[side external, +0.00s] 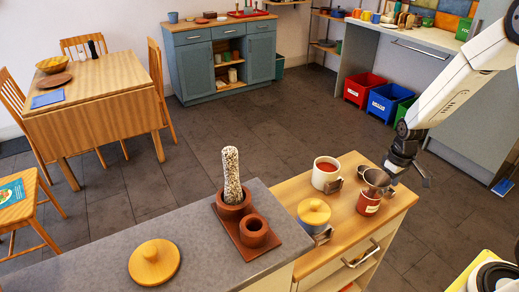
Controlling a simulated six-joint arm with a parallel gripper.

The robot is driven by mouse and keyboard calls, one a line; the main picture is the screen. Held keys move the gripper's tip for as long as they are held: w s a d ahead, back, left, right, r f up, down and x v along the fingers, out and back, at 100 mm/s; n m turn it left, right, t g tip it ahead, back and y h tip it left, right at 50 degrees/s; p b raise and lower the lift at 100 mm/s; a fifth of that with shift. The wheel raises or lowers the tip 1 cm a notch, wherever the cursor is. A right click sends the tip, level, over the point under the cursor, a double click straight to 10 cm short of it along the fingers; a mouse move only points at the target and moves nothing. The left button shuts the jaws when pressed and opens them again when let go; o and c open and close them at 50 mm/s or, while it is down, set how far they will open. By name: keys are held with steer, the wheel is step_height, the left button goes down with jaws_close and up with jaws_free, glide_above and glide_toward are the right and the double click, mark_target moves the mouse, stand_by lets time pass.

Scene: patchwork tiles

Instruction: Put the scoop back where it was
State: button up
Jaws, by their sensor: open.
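A small grey metal cup-like piece (376,177), which looks like the scoop, is at the right part of the wooden counter. It shows at the top of a red labelled tin (368,204); I cannot tell whether it rests in it or on its rim. My gripper (408,179) is open, pointing down just right of the metal piece, near the counter's right edge. Whether a finger touches the piece is unclear.
A round wooden lid (154,262) lies front left. The counter's front (345,237) is mostly clear.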

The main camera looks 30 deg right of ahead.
step_height(320, 180, up, 11)
stand_by(0.7)
